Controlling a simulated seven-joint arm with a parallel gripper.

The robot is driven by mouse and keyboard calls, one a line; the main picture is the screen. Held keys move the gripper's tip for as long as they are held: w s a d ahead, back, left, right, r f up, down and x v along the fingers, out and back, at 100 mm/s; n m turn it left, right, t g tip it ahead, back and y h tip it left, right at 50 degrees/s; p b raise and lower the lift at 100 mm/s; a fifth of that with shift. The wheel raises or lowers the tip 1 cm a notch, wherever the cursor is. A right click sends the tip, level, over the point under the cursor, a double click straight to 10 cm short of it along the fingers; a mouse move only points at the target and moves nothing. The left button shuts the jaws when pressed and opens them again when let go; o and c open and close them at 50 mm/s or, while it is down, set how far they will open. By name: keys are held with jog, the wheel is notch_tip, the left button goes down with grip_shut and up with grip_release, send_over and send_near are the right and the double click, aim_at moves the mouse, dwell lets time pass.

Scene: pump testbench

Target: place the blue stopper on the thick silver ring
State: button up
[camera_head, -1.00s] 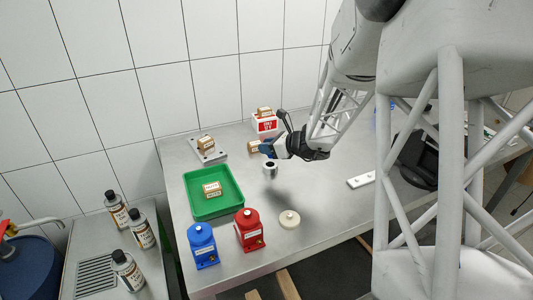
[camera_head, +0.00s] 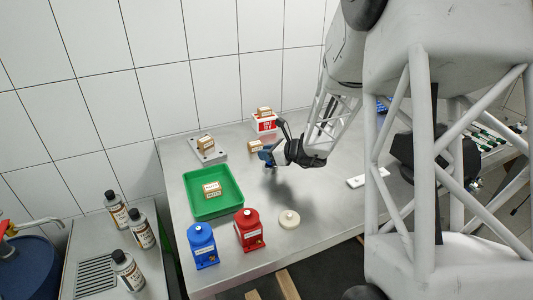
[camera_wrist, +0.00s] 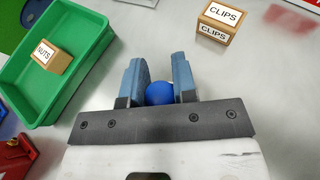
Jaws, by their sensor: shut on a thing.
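The blue stopper (camera_wrist: 160,93) shows in the wrist view as a round blue knob between the two blue-grey fingers of my gripper (camera_wrist: 160,85). My gripper is shut on it. In the head view my gripper (camera_head: 267,155) is above the grey table, right of the green tray, with its shadow on the tabletop below. A bit of blue shows at its tip, too small to tell stopper from finger. I cannot make out a thick silver ring in either view.
The green tray (camera_head: 190,190) holds a nuts box (camera_head: 212,190). A clips box (camera_wrist: 219,20) lies beyond the fingers. Red (camera_head: 249,231) and blue (camera_head: 202,246) pump units and a cream disc (camera_head: 289,219) stand near the front edge. A white plate (camera_head: 368,178) lies to the right.

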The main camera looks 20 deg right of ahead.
jog(key=shift+f, duration=0.15)
jog(key=o, duration=0.9)
jog(key=shift+s+d+r, duration=0.1)
jog(key=shift+r, duration=0.1)
jog(key=v, duration=1.1)
jog(key=shift+s+d+r, duration=0.15)
jog(key=shift+s+d, duration=0.05)
jog(key=shift+s, duration=0.05)
dwell(0.3)
